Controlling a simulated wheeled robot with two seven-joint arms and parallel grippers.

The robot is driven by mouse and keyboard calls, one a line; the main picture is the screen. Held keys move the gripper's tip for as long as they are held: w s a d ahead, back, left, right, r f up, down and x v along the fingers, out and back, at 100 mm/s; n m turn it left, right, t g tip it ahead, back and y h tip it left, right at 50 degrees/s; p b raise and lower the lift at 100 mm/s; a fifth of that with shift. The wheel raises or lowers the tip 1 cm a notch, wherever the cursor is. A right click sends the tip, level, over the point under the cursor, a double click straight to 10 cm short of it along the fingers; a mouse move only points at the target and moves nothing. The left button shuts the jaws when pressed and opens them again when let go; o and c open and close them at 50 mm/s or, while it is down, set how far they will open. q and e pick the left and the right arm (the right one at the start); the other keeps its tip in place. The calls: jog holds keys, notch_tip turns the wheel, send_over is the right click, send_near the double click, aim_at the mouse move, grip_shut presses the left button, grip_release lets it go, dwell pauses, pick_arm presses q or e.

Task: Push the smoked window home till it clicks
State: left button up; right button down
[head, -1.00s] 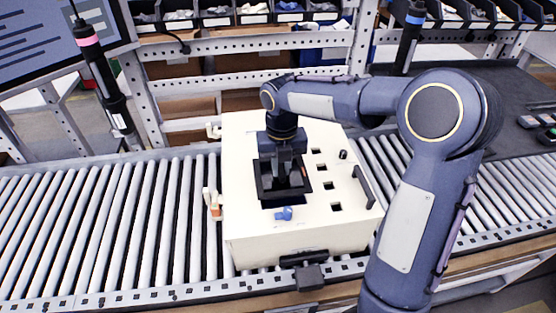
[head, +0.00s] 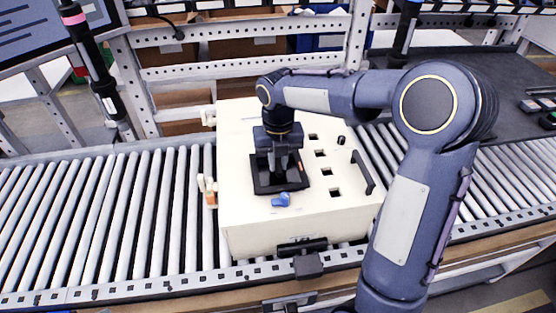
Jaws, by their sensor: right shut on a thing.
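The smoked window (head: 291,183) is a dark, flat, near-square piece on the top of the cream box (head: 245,226). It lies at or just above the panel; I cannot tell whether it is fully seated. My right gripper (head: 278,180) points down onto the middle of it and is shut on it, with the fingers partly hiding its centre and far part. The opening under the window is hidden. My left gripper is not in view.
The box stands on a roller conveyor (head: 110,225). A blue knob (head: 281,199), several square holes and a black handle (head: 363,172) are near the window. A dark clamp (head: 303,247) sits at the front. Screwdrivers (head: 88,60) hang at left and right.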

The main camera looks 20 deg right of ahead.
jog(key=shift+f, duration=0.85)
dwell(1.3)
jog(key=c, duration=1.3)
grip_release()
notch_tip(320, 180, up, 8)
jog(key=shift+f, duration=0.1)
jog(key=shift+s, duration=0.1)
